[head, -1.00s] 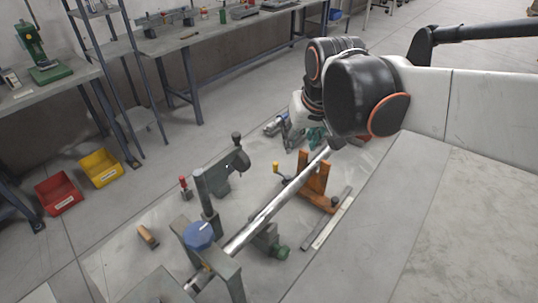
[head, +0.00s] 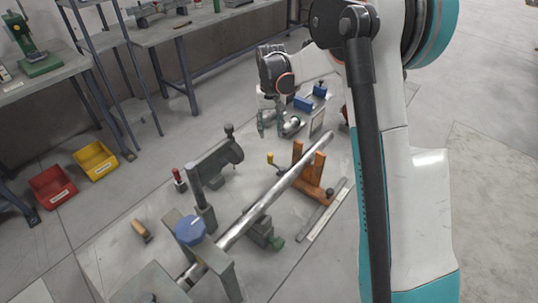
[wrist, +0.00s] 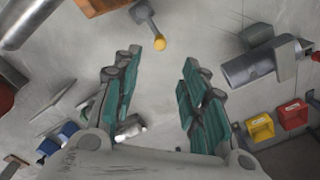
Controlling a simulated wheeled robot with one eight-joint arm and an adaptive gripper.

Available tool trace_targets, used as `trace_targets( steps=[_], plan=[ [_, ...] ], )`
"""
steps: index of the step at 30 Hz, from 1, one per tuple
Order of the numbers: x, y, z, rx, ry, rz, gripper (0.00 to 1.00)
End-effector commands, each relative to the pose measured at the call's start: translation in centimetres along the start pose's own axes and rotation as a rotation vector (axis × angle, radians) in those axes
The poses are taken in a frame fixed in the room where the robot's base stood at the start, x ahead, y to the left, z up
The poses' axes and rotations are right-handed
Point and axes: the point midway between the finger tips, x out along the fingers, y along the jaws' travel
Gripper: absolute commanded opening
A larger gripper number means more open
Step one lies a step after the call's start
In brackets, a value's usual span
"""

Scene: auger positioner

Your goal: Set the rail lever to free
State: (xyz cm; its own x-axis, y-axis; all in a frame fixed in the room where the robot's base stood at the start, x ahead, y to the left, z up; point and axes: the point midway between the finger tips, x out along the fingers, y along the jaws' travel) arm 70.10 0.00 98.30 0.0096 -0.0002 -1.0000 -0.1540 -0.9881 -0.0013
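A short lever with a yellow ball knob (head: 270,156) stands beside the orange bracket in the head view; I cannot read any marking that names it the rail lever. In the wrist view the yellow knob (wrist: 160,43) is at the top, just past my fingertips. My gripper (head: 272,128) hangs behind the lever in the head view. In the wrist view my gripper (wrist: 160,62) has its two teal fingers spread with nothing between them. A red-handled upright part (head: 178,176) stands further left; its red end (wrist: 315,56) shows in the wrist view.
A blue-topped clamp (head: 190,231) is in front. Red (head: 52,187) and yellow (head: 96,160) bins lie left.

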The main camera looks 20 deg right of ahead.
Motion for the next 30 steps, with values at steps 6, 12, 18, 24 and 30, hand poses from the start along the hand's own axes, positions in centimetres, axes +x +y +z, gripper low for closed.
trace_targets(
  steps=[6, 12, 18, 24, 30],
  plan=[
    [1.8, -0.1, -0.4, 0.003, -0.012, 0.002, 0.39],
    [5.2, -0.1, -0.3, 0.003, -0.011, 0.002, 0.39],
    [9.1, -0.1, -0.3, 0.003, -0.010, 0.002, 0.39],
    [12.5, 0.0, -0.2, 0.003, -0.010, 0.002, 0.39],
    [14.3, 0.0, -0.2, 0.003, -0.010, 0.002, 0.39]
  ],
)
